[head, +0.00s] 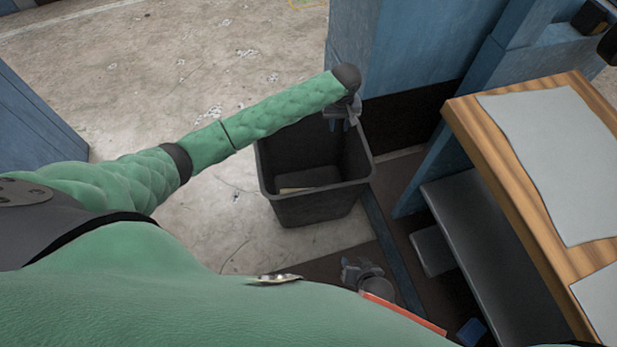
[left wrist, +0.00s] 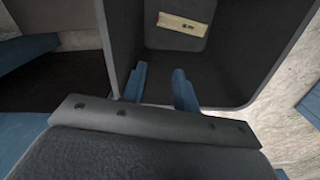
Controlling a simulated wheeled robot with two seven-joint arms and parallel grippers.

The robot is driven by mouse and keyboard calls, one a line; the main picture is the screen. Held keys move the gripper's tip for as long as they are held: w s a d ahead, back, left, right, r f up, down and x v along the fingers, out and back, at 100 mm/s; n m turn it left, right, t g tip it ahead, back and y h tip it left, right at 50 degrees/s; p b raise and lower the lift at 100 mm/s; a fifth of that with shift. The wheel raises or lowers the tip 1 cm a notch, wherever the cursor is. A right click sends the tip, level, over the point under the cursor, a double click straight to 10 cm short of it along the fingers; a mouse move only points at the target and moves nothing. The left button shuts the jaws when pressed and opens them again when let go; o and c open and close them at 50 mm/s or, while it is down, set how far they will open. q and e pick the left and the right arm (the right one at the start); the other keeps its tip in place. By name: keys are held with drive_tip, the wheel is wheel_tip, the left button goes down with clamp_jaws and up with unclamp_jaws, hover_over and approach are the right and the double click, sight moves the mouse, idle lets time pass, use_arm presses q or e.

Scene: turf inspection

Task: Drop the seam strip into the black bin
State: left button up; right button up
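The black bin (head: 322,208) stands on the floor in the middle of the head view. A pale tan strip with a small dark mark, which looks like the seam strip (left wrist: 184,25), lies on the bin's floor; it also shows in the head view (head: 294,190). My left gripper (head: 342,118) is over the bin's far right rim. In the left wrist view its two blue fingers (left wrist: 161,78) are apart with nothing between them, above the bin's inside (left wrist: 245,55). My right gripper (head: 360,270) is low, in front of the bin; its fingers are too small to read.
A wooden-edged table (head: 497,160) with grey sheets (head: 560,150) is at the right. A grey bench-like shelf (head: 480,240) is below it. A blue column (head: 415,45) stands behind the bin. The concrete floor (head: 230,85) left of the bin is clear.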

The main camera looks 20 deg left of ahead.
use_arm(q)
wheel_tip(320, 180, up, 5)
drive_tip(key=shift+f, duration=0.1)
use_arm(e)
drive_tip(key=shift+w+r, duration=0.15)
drive_tip(key=shift+r, duration=0.3)
drive_tip(key=shift+s+f, duration=0.1)
drive_tip(key=shift+s, duration=0.1)
drive_tip(key=shift+w, duration=0.1)
